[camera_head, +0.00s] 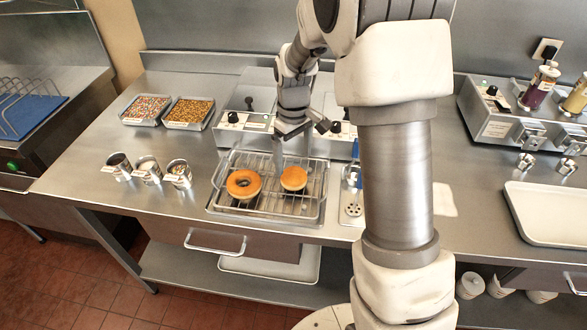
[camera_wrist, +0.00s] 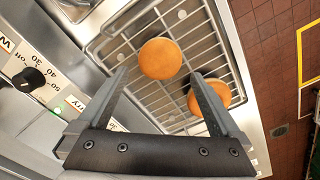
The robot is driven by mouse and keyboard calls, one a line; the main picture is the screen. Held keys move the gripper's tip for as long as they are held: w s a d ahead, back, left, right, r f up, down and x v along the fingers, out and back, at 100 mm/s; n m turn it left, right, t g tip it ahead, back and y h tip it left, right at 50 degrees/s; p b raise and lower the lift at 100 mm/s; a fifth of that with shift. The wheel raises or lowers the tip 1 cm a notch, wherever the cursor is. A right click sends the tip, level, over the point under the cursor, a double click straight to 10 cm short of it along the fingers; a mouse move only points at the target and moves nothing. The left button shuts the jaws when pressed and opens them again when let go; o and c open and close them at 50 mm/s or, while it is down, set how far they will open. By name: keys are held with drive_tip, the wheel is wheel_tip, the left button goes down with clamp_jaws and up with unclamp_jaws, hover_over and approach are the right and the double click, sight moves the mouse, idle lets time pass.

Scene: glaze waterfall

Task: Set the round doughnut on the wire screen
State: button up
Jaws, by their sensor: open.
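The round doughnut (camera_head: 293,178), golden and without a hole, is on the wire screen (camera_head: 262,211), toward its right side. In the wrist view the round doughnut (camera_wrist: 160,58) appears between and beyond my fingertips, with a gap on both sides. A ring doughnut (camera_head: 243,184) lies on the screen to its left; in the wrist view the ring doughnut (camera_wrist: 222,93) is partly hidden behind one finger. My gripper (camera_head: 290,154) is open and empty, above and behind the round doughnut. The fingers also show in the wrist view (camera_wrist: 158,76).
Trays of sprinkles (camera_head: 146,109) and nuts (camera_head: 188,112) stand at the back left. Several small metal cups (camera_head: 148,170) stand left of the screen. A control box with a dial (camera_wrist: 35,78) is close behind my gripper. An empty white tray (camera_head: 550,213) lies far right.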

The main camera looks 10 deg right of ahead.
sight(294, 174)
drive_tip(key=s+r+m+t, duration=0.3)
drive_tip(key=s+r, duration=0.9)
drive_tip(key=r, duration=0.5)
drive_tip(key=s+r+m+t, duration=0.1)
drive_tip(key=s+m+t, duration=0.1)
drive_tip(key=s, duration=0.9)
drive_tip(key=shift+s+r+m+t, duration=0.3)
drive_tip(key=shift+s+m, duration=0.1)
drive_tip(key=shift+d, duration=0.1)
